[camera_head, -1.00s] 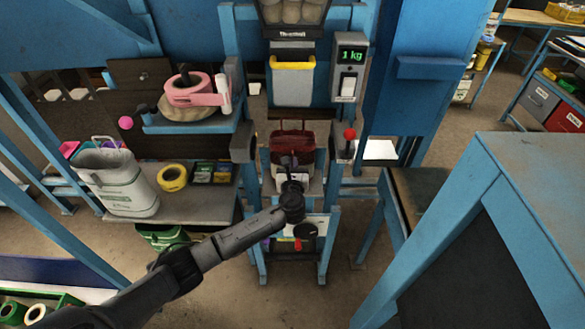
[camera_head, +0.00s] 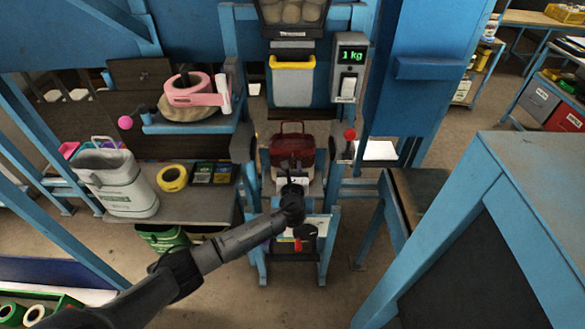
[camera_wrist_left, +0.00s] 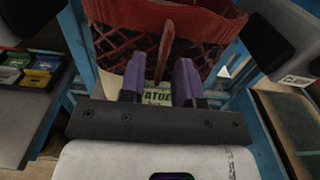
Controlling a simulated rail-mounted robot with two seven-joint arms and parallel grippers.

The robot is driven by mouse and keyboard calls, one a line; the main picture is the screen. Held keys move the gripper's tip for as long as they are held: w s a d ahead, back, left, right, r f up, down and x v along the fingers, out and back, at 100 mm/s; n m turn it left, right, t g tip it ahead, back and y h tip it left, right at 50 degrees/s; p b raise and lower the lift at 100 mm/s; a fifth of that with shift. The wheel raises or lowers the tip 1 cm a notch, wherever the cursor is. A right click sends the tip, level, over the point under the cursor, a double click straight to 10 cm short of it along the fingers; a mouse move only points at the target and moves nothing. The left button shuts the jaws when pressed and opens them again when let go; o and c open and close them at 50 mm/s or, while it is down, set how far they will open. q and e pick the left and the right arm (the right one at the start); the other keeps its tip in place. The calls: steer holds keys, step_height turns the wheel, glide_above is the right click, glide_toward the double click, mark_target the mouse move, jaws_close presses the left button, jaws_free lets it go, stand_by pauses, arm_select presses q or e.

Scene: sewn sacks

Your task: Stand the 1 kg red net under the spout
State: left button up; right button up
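The red net (camera_head: 292,150) stands upright on the small shelf under the grey chute with a yellow rim (camera_head: 292,82). Its open top and a raised red handle show in the head view. In the left wrist view the net (camera_wrist_left: 205,22) is just beyond the fingers, with a pale printed label on its front. My left gripper (camera_head: 293,183) is in front of the net. In the left wrist view its two purple fingertips (camera_wrist_left: 158,80) are apart, with a red strip of the net showing just beyond the gap. My right gripper is not in view.
A display (camera_head: 351,55) reads 1 kg. A red-knobbed lever (camera_head: 349,134) is right of the net. A white bag (camera_head: 120,185) and yellow tape (camera_head: 173,178) are on the left bench. Blue frame posts flank the net closely.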

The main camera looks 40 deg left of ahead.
arm_select(q)
steer(key=shift+r, duration=0.2)
steer(key=p+v, duration=0.1)
steer(key=v, duration=1.1)
steer(key=s+d+f+n+g+h, duration=0.3)
steer(key=s+f+n, duration=0.25)
steer(key=s, duration=0.25)
steer(key=s+d+f+n+g+h, duration=0.2)
steer(key=s+d+f+n+g, duration=0.15)
steer(key=s+n, duration=0.4)
steer(key=s+d+n+g+h, duration=0.2)
steer(key=s+n, duration=0.4)
steer(key=s, duration=0.3)
steer(key=s+d+n+g+h, duration=0.2)
steer(key=s+d+n+h, duration=0.1)
steer(key=s+n, duration=0.4)
steer(key=s+h, duration=0.1)
steer(key=s, duration=0.2)
steer(key=shift+f+h, duration=0.2)
steer(key=shift+h, duration=0.1)
steer(key=shift+p, duration=0.3)
